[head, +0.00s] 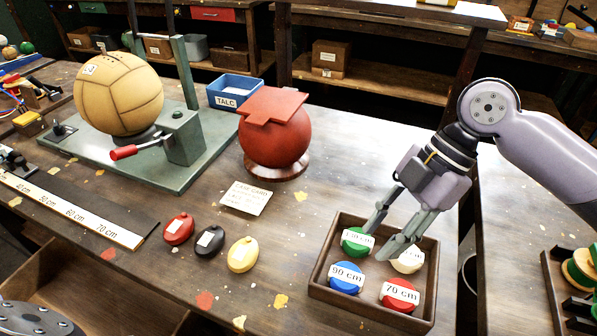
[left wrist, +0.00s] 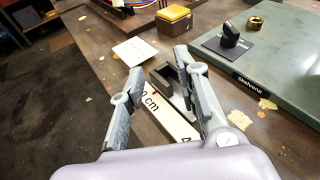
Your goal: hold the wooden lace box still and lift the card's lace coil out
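The wooden lace box (head: 317,278) stands at the front right of the table in the head view. It holds a green coil (head: 354,243), a cream coil (head: 408,262), a blue coil labelled 90 cm (head: 346,282) and a red coil labelled 70 cm (head: 399,297). A written card (head: 246,198) lies left of the box, its writing too small to read. My right gripper (head: 377,243) is open over the box's back half, fingertips near the green and cream coils; contact is unclear. My left gripper (left wrist: 163,68) is open and empty over the measuring strip (left wrist: 172,118), away from the box.
Red (head: 179,229), black (head: 209,241) and yellow (head: 242,254) oval pieces lie left of the box. A red ball (head: 274,147) on a stand, a blue talc bin (head: 234,91) and a green press with a tan ball (head: 118,93) stand behind.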

